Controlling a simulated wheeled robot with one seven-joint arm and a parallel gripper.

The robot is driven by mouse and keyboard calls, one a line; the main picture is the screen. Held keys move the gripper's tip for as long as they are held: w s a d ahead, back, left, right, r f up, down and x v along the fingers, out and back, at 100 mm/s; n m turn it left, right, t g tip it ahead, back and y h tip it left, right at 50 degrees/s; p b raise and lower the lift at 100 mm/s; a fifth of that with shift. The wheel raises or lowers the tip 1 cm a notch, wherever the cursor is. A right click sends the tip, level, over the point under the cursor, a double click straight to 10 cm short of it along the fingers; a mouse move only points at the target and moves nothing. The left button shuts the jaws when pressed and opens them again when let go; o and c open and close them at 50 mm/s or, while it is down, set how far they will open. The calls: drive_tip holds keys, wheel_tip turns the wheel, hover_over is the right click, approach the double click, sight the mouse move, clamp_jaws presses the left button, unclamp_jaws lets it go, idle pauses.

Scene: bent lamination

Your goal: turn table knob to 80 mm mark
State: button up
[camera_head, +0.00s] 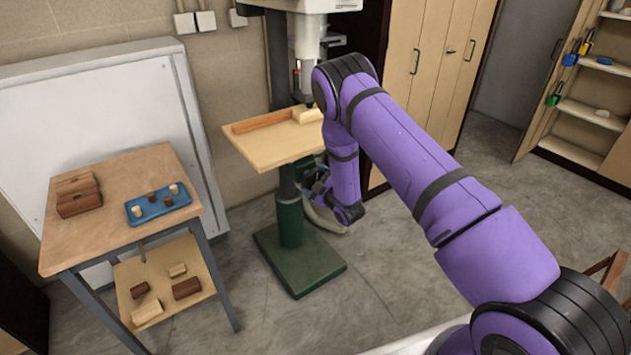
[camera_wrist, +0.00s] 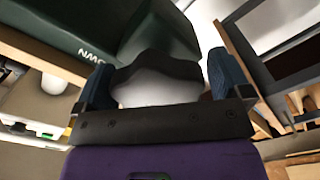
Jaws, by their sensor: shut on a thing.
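The table knob (camera_wrist: 158,72) is a dark lobed knob with a pale grey face, and it fills the space between my finger pads in the wrist view. My gripper (camera_wrist: 160,66) is shut on it, one blue pad at each side. In the head view my gripper (camera_head: 317,186) is low beside the drill press column, under the wooden drill table (camera_head: 270,153). The knob is hidden by my arm there. A dark green casting (camera_wrist: 92,40) with white letters lies behind the knob in the wrist view. I cannot make out a millimetre scale or mark.
The green press base (camera_head: 302,262) stands on the concrete floor. A wooden bench (camera_head: 115,172) at left holds a blue tray (camera_head: 158,206) and wood blocks. A fence and a block lie on the drill table. Tall cabinets (camera_head: 437,55) stand behind my arm.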

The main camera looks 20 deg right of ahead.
drive_tip(key=shift+o, duration=0.2)
drive_tip(key=shift+s+a+f+n, duration=0.3)
drive_tip(key=shift+f+n, duration=0.1)
drive_tip(key=shift+n, duration=0.1)
idle(1.0)
idle(0.3)
drive_tip(key=o, duration=0.5)
drive_tip(key=v, duration=1)
drive_tip(key=shift+s+d+r, duration=0.2)
drive_tip(key=shift+d+r, duration=0.15)
